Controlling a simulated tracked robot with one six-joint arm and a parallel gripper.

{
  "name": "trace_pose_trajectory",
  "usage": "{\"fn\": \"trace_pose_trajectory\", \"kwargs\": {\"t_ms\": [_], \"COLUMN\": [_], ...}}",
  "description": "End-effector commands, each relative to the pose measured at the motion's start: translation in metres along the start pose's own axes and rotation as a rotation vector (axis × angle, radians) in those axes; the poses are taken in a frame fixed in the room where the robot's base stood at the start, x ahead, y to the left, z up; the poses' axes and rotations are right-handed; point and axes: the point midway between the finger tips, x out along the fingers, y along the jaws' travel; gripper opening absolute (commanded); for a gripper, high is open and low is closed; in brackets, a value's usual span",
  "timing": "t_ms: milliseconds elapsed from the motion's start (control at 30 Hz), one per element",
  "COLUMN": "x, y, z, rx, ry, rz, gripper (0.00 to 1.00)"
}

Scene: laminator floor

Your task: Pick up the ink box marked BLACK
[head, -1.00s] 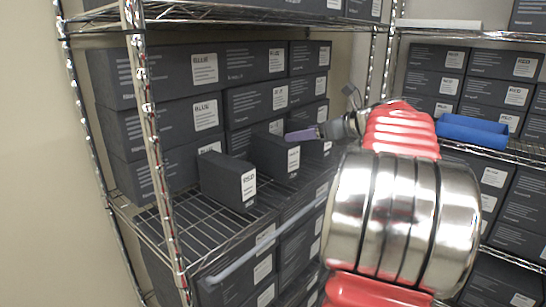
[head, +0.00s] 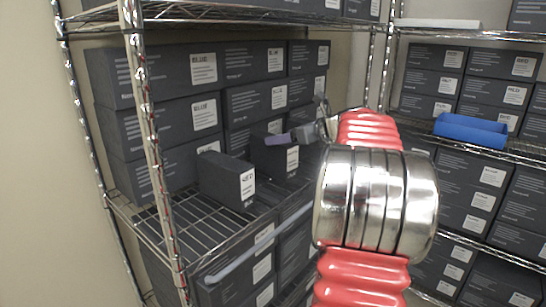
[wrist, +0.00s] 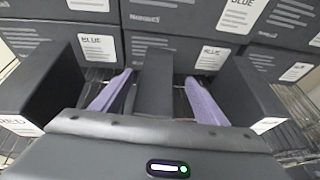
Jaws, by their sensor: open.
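No label I can read says BLACK. In the wrist view, a narrow dark box (wrist: 154,85) stands upright between the two purple fingers of my gripper (wrist: 158,98). The fingers are open, one on each side of it, with gaps visible. Its label face is hidden from the wrist camera by the gripper body. In the head view, my gripper (head: 296,136) is over the middle shelf beside a dark box (head: 268,155), whose white label is too small to read. To its left stands another dark box (head: 222,180), apparently labelled RED; a RED box (wrist: 40,88) is also at left in the wrist view.
BLUE boxes (head: 160,130) are stacked behind on the wire shelf (head: 180,228). A further dark box (wrist: 235,85) stands right of my fingers. A chrome post (head: 146,130) rises at the shelf's front. A blue tray (head: 470,131) is on the right-hand rack.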

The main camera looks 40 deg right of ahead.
Motion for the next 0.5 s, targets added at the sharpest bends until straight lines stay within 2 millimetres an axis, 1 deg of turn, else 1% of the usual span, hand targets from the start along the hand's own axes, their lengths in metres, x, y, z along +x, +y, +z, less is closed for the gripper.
{"fn": "trace_pose_trajectory", "kwargs": {"t_ms": [133,233,500], "x": [0.002,0.009,0.043], "y": [0.000,0.002,0.005], "z": [-0.001,-0.002,-0.006], "rx": [0.000,0.001,0.001], "ry": [0.000,0.001,0.002], "rz": [0.000,0.002,0.002], "gripper": [0.67,0.67,0.67]}}
